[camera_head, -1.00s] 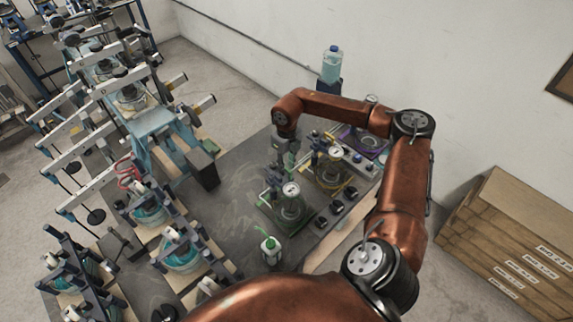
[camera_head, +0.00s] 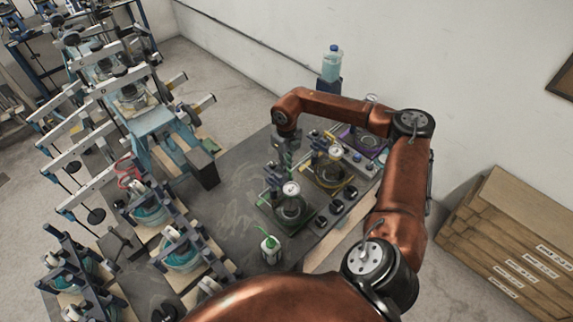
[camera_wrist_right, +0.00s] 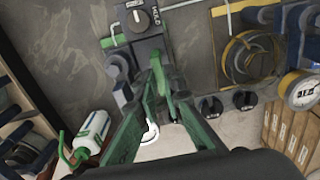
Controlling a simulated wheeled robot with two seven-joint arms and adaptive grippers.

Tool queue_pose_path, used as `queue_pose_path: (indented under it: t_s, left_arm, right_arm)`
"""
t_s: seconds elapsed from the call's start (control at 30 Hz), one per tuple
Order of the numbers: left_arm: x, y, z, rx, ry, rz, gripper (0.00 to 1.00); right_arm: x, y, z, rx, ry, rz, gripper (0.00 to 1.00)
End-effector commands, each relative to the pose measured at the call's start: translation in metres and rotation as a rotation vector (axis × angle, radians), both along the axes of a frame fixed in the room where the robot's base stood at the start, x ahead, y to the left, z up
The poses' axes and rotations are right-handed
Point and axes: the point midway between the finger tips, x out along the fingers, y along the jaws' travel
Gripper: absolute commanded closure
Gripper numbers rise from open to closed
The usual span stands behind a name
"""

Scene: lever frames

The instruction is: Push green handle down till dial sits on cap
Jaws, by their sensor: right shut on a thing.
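The green-framed press (camera_head: 268,208) stands on the dark bench in the head view. Its white-faced dial (camera_head: 291,189) shows over a clear round vessel (camera_head: 291,210). I cannot tell the gap between dial and cap. My right gripper (camera_head: 283,157) reaches down at the rear of this press. In the right wrist view, the green handle (camera_wrist_right: 158,78) lies between the fingertips of my right gripper (camera_wrist_right: 165,88), which is shut on it. The fingers partly hide the press below, and a pale ring (camera_wrist_right: 150,133) shows between them. My left gripper is not in view.
A yellow press (camera_head: 335,180) and a purple one (camera_head: 362,140) stand behind the green one. A white bottle with a green spout (camera_head: 270,248) is in front. Black knobs (camera_head: 337,207) line the right side. Bare bench (camera_head: 225,225) lies to the left.

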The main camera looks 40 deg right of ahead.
Motion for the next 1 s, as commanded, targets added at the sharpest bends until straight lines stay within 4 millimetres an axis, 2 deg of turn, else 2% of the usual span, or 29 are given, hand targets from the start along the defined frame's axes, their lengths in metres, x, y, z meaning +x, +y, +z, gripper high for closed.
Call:
queue_pose_path:
  t_s: [0.17, 0.5, 0.8, 0.83, 1.0]
  left_arm:
    - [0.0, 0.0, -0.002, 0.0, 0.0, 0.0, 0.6]
    - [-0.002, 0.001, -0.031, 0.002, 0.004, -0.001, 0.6]
    - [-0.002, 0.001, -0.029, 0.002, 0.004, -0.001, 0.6]
    - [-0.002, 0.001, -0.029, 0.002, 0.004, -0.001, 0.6]
    - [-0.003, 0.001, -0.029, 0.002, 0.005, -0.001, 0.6]
  right_arm:
    - [0.0, -0.001, -0.003, -0.002, 0.0, -0.001, 1.0]
    - [0.0, -0.001, -0.051, -0.001, 0.003, 0.0, 1.0]
    - [-0.001, -0.001, -0.052, -0.002, 0.004, 0.0, 1.0]
    - [-0.001, -0.001, -0.052, -0.002, 0.005, 0.0, 0.9]
    - [-0.001, 0.0, -0.051, -0.001, 0.003, 0.0, 0.78]
